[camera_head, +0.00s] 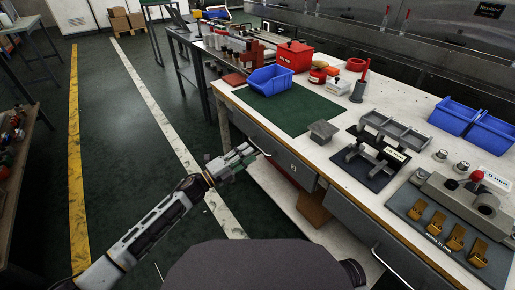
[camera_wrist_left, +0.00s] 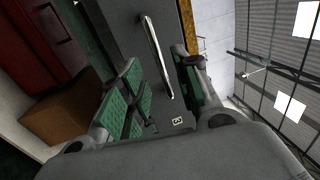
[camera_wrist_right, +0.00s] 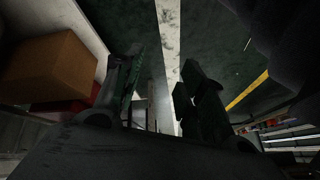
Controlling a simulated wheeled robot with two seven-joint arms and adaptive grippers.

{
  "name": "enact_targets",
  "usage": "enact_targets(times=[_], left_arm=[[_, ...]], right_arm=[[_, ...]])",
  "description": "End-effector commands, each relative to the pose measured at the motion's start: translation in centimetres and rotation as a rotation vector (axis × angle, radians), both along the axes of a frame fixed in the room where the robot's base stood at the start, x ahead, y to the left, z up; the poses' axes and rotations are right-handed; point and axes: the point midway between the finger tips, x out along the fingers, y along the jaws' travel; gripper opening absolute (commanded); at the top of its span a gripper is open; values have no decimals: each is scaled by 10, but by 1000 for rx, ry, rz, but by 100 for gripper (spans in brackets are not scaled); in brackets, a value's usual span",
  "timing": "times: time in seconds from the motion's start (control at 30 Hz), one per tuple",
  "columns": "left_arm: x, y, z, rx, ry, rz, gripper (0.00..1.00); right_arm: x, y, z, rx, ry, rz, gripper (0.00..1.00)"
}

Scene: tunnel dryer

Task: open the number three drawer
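A grey drawer front (camera_head: 285,154) sits under the white workbench top. In the left wrist view the same drawer front (camera_wrist_left: 120,22) bears a small white label (camera_wrist_left: 177,121) that appears to read 3. A silver bar handle (camera_wrist_left: 155,53) runs along the drawer. My left gripper (camera_head: 240,157) is beside the drawer front; it also shows in the left wrist view (camera_wrist_left: 156,82). Its green-padded fingers are apart, with the handle seen between them; contact cannot be told. My right gripper (camera_wrist_right: 165,85) is open and empty, and only in the right wrist view.
Another grey drawer (camera_head: 365,226) is further right under the same bench. A cardboard box (camera_head: 313,207) stands on the shelf below. Blue bins (camera_head: 270,79), a red box (camera_head: 294,56) and a grey holder (camera_head: 384,137) are on the bench. The floor left of the bench is clear.

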Motion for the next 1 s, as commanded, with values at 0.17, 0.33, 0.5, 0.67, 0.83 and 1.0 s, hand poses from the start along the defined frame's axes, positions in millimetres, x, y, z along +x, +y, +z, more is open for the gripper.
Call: enact_targets(times=[0.17, 0.33, 0.5, 0.67, 0.83, 1.0], left_arm=[[11, -15, 4, -2, -3, -1, 32], [20, -28, 6, -2, 0, 0, 32], [27, -37, 8, -1, -1, -1, 32], [30, -42, 9, 0, 0, 0, 32], [31, -43, 10, 0, 0, 0, 32], [31, -43, 10, 0, 0, 0, 32]], right_arm=[[2, 2, -5, 14, -19, -5, 40], [1, 4, -16, 24, -24, -10, 40], [-2, 5, -24, 33, -26, -15, 40], [-3, 6, -26, 40, -28, -17, 40], [-1, 6, -25, 41, -35, -19, 40], [0, 6, -24, 40, -38, -18, 40]])
